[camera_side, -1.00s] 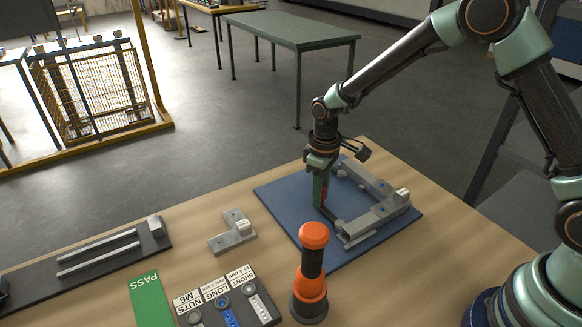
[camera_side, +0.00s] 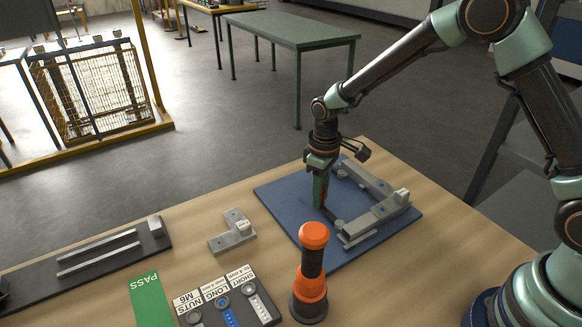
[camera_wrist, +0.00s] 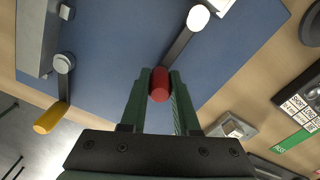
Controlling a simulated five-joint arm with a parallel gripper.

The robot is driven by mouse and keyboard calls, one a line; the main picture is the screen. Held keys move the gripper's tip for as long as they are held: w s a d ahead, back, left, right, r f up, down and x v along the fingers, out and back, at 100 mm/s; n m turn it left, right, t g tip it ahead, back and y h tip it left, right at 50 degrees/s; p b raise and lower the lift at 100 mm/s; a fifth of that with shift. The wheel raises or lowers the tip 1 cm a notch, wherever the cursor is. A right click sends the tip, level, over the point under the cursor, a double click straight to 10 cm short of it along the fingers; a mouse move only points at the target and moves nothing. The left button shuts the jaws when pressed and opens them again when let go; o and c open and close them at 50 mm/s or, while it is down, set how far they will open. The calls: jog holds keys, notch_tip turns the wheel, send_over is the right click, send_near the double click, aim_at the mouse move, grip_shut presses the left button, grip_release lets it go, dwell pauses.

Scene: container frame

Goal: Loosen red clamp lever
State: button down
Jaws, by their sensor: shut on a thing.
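The red clamp lever (camera_wrist: 159,84) has a red cylindrical grip on a dark bar, which runs up and right to a pale round pivot (camera_wrist: 198,18) in the wrist view. My gripper (camera_wrist: 160,80) is shut on the red grip, with one dark green finger on each side. In the side view my gripper (camera_side: 320,197) points down at the left side of the frame, and only a sliver of red shows beside the fingers. The grey container frame (camera_side: 366,186) lies on a blue mat (camera_side: 283,196). A second lever with a yellow grip (camera_wrist: 49,118) is free.
An orange and black upright tool (camera_side: 312,275) stands close in front of the mat. A grey L-shaped bracket (camera_side: 233,232) lies to the left. Labelled hardware bins (camera_side: 228,305) and a green PASS plate (camera_side: 151,300) are at the front. The mat's left part is bare.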

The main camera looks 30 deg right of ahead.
aim_at(306, 221)
jog(key=shift+a, duration=0.15)
dwell(0.3)
jog(key=a+n, duration=0.1)
jog(key=n, duration=0.2)
jog(key=a+n, duration=0.1)
jog(key=shift+s+a, duration=0.3)
jog(key=a+n, duration=0.1)
jog(key=n, duration=0.1)
jog(key=s+a+n, duration=0.1)
jog(key=n, duration=0.1)
jog(key=s+a+n, duration=0.1)
jog(key=n, duration=0.1)
jog(key=s+n, duration=0.1)
jog(key=n, duration=0.1)
jog(key=shift+s+a, duration=0.15)
jog(key=shift+a, duration=0.25)
jog(key=shift+s+a+n, duration=0.2)
jog(key=shift+s+n, duration=0.35)
jog(key=shift+n, duration=0.45)
jog(key=shift+s+a+n, duration=0.15)
jog(key=shift+s+n, duration=0.4)
jog(key=shift+n, duration=0.45)
jog(key=c, duration=0.6)
grip_release()
jog(key=shift+c, duration=0.2)
jog(key=shift+r, duration=0.15)
